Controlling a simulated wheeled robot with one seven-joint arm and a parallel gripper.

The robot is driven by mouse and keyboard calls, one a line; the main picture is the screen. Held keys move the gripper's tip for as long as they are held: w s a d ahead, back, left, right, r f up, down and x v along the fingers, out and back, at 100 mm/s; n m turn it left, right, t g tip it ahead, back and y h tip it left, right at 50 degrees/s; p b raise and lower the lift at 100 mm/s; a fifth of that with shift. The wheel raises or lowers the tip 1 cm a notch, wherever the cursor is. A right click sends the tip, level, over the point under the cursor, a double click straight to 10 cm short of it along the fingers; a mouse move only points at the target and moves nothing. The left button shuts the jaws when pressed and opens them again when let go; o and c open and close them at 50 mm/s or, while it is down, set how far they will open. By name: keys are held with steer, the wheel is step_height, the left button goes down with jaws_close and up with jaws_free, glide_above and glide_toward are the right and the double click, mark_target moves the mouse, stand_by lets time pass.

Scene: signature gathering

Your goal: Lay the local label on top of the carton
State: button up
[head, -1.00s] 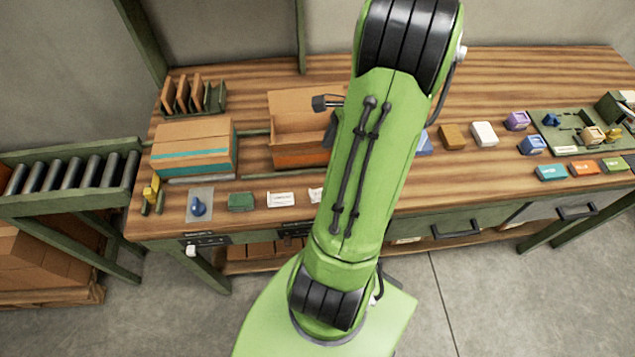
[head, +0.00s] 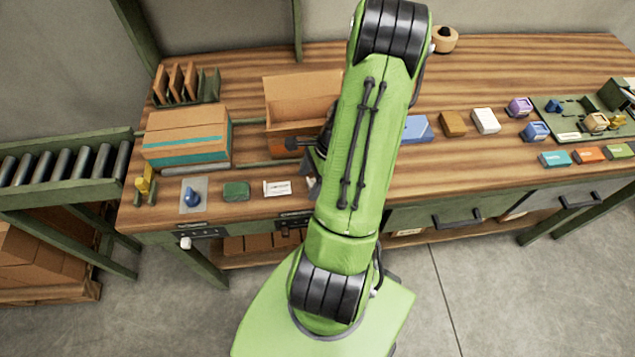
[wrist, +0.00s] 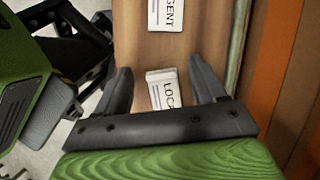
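The local label (wrist: 162,90) is a small white card on the wooden table, with "LOCA" readable in the wrist view. My gripper (wrist: 160,70) is open, with a finger on each side of the label and gaps between. I cannot tell how high the fingers are above the table. In the head view my arm hides most of the gripper and nearly all of this label. The closed carton (head: 186,137), with a teal band, stands at the table's left. Its top is bare.
A second white label (head: 277,188), ending in "GENT", also shows in the wrist view (wrist: 168,14). A green pad (head: 236,190) and a blue-handled stamp (head: 192,196) lie further left. An open carton (head: 300,90) stands behind my gripper. A green rail (head: 255,162) runs in front of the cartons.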

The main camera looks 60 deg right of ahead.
mark_target(311, 186)
steer(key=c, duration=1.2)
step_height(311, 186, up, 10)
steer(key=shift+r+p, duration=0.1)
steer(key=shift+p, duration=1)
